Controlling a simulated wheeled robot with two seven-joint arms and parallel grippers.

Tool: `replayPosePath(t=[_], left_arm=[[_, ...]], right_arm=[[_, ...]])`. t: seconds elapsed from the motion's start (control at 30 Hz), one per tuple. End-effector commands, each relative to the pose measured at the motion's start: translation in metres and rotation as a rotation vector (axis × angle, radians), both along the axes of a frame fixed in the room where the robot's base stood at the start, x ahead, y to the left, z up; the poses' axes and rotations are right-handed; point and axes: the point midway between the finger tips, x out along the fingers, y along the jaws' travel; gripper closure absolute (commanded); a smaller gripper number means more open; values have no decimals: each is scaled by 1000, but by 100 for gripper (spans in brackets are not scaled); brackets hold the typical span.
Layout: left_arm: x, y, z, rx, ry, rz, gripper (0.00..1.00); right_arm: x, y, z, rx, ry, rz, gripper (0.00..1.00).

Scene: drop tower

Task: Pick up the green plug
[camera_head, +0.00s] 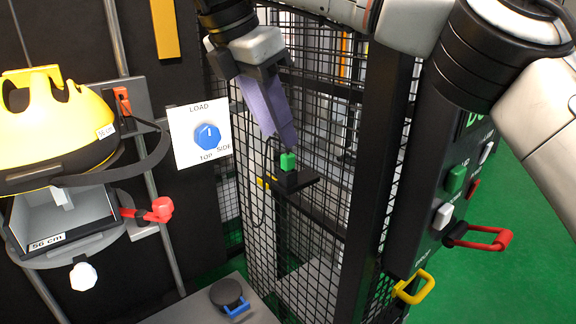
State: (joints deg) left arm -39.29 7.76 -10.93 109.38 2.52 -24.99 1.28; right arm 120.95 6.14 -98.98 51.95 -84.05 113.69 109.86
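The green plug (288,161) is a small bright green block standing on a small black shelf (294,181) on the mesh cage. My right gripper (280,143) has two purple fingers that point down and slightly right. Its fingertips are just above and to the left of the plug, apart from it as far as I can see. The fingers look spread with a narrow gap, and nothing shows between them. My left gripper is out of view.
Black wire mesh (335,150) stands behind the shelf. On the left are a yellow helmet (50,125), a dial panel (201,133) with a blue knob, and red handles. A control box (443,180) with buttons and a yellow handle (415,288) is at right.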

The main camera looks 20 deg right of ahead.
Motion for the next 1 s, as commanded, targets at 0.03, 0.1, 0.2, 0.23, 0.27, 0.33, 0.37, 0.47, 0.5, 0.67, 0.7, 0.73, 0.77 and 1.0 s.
replayPosePath(t=[0.03,0.1,0.2,0.23,0.27,0.33,0.37,0.47,0.5,0.67,0.7,0.73,0.77,1.0], left_arm=[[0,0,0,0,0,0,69],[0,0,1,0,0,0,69],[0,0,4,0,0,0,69],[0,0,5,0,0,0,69],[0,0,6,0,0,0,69],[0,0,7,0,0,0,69],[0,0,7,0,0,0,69],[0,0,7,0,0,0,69],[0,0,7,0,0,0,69],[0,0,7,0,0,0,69],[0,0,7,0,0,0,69],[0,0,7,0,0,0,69],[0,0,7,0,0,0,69],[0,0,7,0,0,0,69]], right_arm=[[0,-1,-3,0,0,0,64],[0,-4,-10,0,2,1,64],[-1,-9,-23,0,4,2,64],[-1,-11,-28,-1,4,2,64],[-1,-12,-32,0,4,1,64],[1,-15,-40,0,3,1,64],[1,-16,-43,0,3,1,64],[2,-18,-48,0,0,0,64],[2,-18,-49,1,0,0,64],[2,-18,-49,0,0,0,64],[2,-18,-49,1,0,0,69],[2,-18,-49,0,0,1,74],[2,-18,-49,1,1,1,80],[2,-18,-49,0,0,1,100]])
